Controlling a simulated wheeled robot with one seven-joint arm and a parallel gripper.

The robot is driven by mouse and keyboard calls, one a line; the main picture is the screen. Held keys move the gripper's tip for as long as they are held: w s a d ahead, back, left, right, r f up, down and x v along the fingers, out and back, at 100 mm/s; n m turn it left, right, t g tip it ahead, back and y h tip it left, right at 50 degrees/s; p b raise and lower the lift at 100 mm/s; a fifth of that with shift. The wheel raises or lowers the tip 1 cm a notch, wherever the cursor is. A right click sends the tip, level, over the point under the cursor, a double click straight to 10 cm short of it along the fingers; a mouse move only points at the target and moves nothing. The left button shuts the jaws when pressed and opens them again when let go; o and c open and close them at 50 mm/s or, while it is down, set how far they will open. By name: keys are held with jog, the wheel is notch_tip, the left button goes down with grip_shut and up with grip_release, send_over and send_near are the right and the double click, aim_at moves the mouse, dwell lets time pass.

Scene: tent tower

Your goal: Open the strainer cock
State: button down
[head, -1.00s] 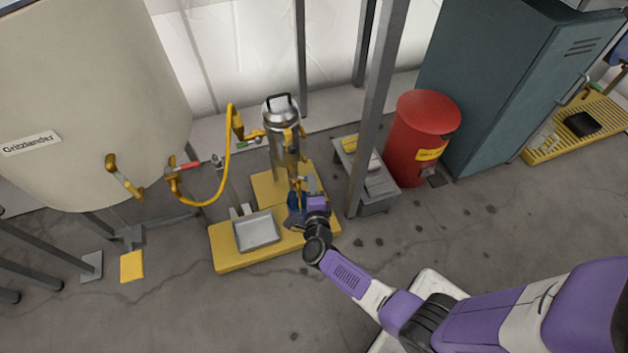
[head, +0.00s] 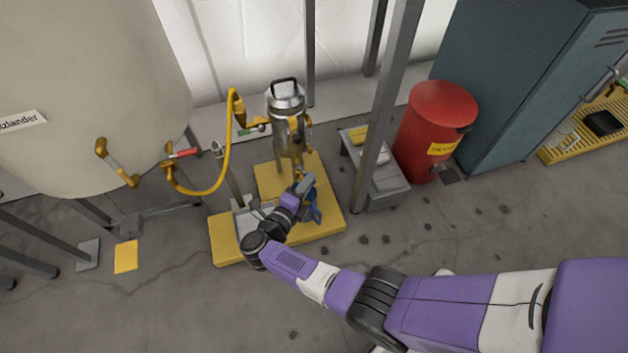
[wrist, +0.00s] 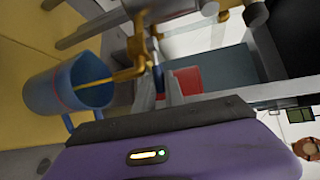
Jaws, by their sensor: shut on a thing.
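The strainer (head: 287,115) is an upright steel cylinder with a black top handle, standing on a yellow platform. Its brass cock (wrist: 128,73) is low on its side, close in front of my gripper in the wrist view. My gripper (head: 304,184) is shut on the cock's lever (wrist: 157,78), a small dark bluish piece between the fingers. A blue jug (head: 310,208) stands below the cock, partly hidden by my gripper in the head view. In the wrist view a thin yellow streak, looking like liquid, runs from the spout into the mouth of the jug (wrist: 62,92).
A grey tray (head: 242,222) is on the yellow platform (head: 228,252), partly behind my arm. A yellow hose (head: 228,150) links the big tank (head: 85,90) and the strainer. A grey post (head: 385,110), a low grey stand (head: 385,195) and a red bin (head: 436,130) are at right.

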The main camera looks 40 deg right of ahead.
dwell(0.3)
jog(key=c, duration=1.4)
grip_release()
jog(key=p+v, duration=0.2)
jog(key=v, duration=0.5)
jog(key=shift+a, duration=0.4)
jog(key=shift+s, duration=0.1)
